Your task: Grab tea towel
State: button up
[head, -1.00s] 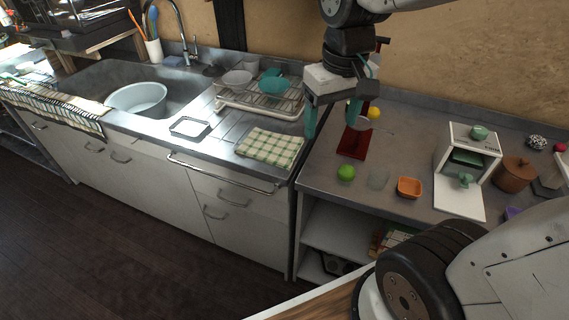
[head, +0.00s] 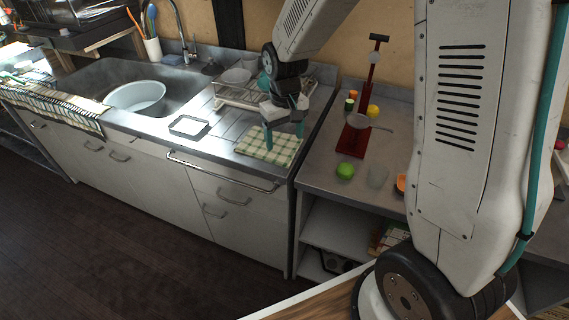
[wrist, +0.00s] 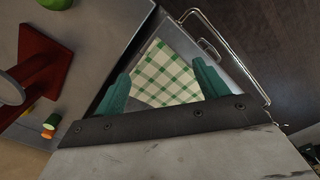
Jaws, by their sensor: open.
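The tea towel (head: 258,146) is green-and-white checked and lies folded flat on the steel drainboard, near the counter's front edge. My gripper (head: 284,136) is over the towel, its teal fingers pointing down; whether the tips touch the cloth cannot be told. In the wrist view the towel (wrist: 166,78) shows between the two spread fingers of my gripper (wrist: 158,82). The gripper is open with nothing held. Part of the towel is hidden behind the fingers.
A metal rail (head: 222,172) runs along the counter front. A dish rack (head: 240,96) with bowls stands behind the towel. A red stand (head: 356,135) and a green lime (head: 345,171) are on the right counter.

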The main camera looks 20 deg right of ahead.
jog(key=shift+f, duration=3.95)
jog(key=shift+c, duration=0.2)
grip_shut()
notch_tip(320, 180, up, 12)
notch_tip(320, 180, up, 9)
send_over(285, 164)
